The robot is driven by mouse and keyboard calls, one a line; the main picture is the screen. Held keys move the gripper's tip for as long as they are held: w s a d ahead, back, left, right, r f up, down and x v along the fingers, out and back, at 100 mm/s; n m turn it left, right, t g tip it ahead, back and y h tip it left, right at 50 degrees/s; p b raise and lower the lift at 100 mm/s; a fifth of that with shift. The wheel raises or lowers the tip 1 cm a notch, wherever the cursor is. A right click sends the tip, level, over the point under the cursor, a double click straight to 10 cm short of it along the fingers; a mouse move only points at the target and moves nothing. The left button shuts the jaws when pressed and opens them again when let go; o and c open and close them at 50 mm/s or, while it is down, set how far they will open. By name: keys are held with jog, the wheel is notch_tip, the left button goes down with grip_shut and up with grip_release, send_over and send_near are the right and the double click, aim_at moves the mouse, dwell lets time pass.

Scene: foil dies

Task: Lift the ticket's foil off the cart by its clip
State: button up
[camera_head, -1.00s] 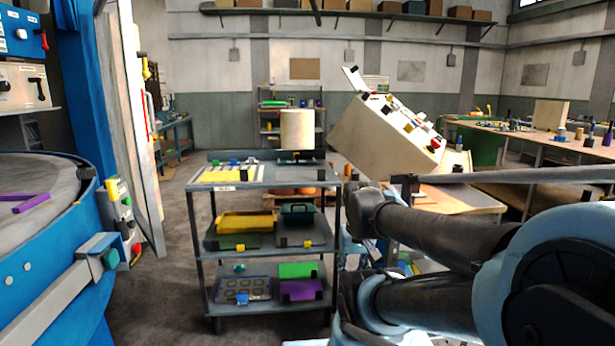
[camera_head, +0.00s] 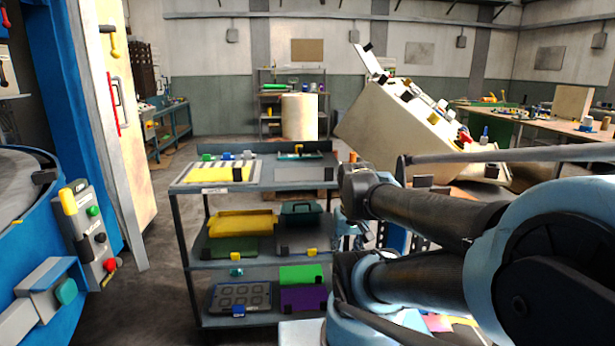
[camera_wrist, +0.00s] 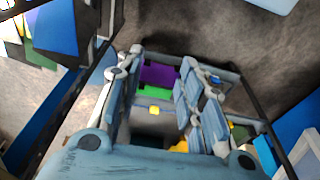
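A grey cart (camera_head: 188,265) with several levels stands ahead; it also shows in the wrist view (camera_wrist: 226,74). Its lower shelf bears a green foil (camera_head: 301,273) and a purple foil (camera_head: 303,298) with dark clips. Its middle shelf bears a green sheet (camera_head: 228,247) and a yellow piece (camera_head: 240,223). A striped yellow-and-white sheet (camera_head: 217,173) lies on top. I cannot tell which foil the ticket names. My gripper (camera_wrist: 160,64) is open and empty; purple and green show beyond its fingers, apart from them.
A large blue machine (camera_head: 40,240) with a control box (camera_head: 92,237) stands at the left. A tilted cream console (camera_head: 400,132) stands behind the cart to the right. A workbench (camera_head: 540,125) is at the far right. Floor between machine and cart is clear.

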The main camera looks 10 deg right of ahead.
jog(key=w+r+n+g, duration=0.1)
jog(key=w+r+n, duration=0.8)
jog(key=w+r, duration=0.8)
jog(key=w+r+n+g, duration=0.1)
jog(key=w+r+n, duration=0.9)
jog(key=w, duration=0.7)
jog(key=m, duration=0.1)
send_over(326, 181)
jog(key=f, duration=0.9)
jog(key=shift+w+f, duration=0.2)
jog(key=shift+f, duration=0.15)
jog(key=shift+w+f, duration=0.2)
jog(key=shift+f, duration=2.5)
